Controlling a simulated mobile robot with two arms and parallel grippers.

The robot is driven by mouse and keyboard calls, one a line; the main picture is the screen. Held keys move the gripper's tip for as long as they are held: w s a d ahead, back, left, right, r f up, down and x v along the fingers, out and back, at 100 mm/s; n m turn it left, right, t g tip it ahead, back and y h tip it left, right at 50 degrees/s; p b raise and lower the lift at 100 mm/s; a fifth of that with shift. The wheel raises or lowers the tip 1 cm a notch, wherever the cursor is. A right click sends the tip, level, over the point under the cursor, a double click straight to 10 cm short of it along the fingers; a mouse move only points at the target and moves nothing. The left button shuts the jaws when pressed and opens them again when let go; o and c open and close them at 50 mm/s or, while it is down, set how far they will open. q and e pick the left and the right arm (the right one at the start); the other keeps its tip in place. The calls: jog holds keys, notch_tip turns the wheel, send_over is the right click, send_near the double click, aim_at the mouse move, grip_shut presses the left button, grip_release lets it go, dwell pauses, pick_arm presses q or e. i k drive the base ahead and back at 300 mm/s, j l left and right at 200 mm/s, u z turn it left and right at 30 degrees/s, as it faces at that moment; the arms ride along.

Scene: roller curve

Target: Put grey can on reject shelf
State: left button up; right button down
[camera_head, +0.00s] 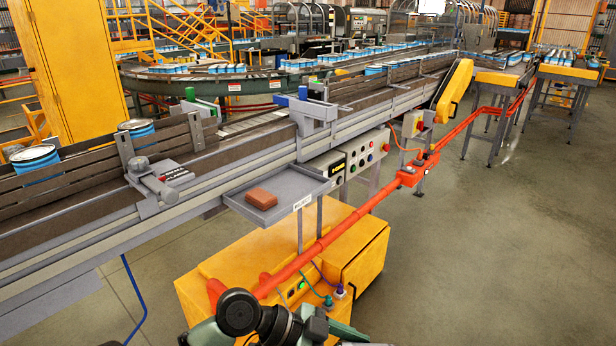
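The reject shelf (300,183) is a small grey tray with a white label on its front edge, on a post beside the conveyor. A reddish-brown block (261,198) lies on it; its right part is bare. Two blue cans with pale metal tops stand on the near conveyor at the left: a nearer can (35,163) and a farther can (138,129). I cannot make out a plainly grey can. Dark, rounded joints of what looks like my arm show at the bottom centre. Neither gripper can be seen.
The conveyor (95,232) runs from lower left to upper right, with side rails and grey brackets. A red pipe (345,212) crosses in front of the shelf's post, above a yellow cabinet (362,243). Open floor (480,250) lies to the right.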

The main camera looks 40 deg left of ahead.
aim_at(294, 189)
jog(key=i+u, duration=0.15)
jog(key=i, duration=0.4)
jog(key=i+l+u, duration=0.15)
jog(key=i, duration=0.45)
jog(key=i+l+u, duration=0.15)
jog(key=i, duration=0.4)
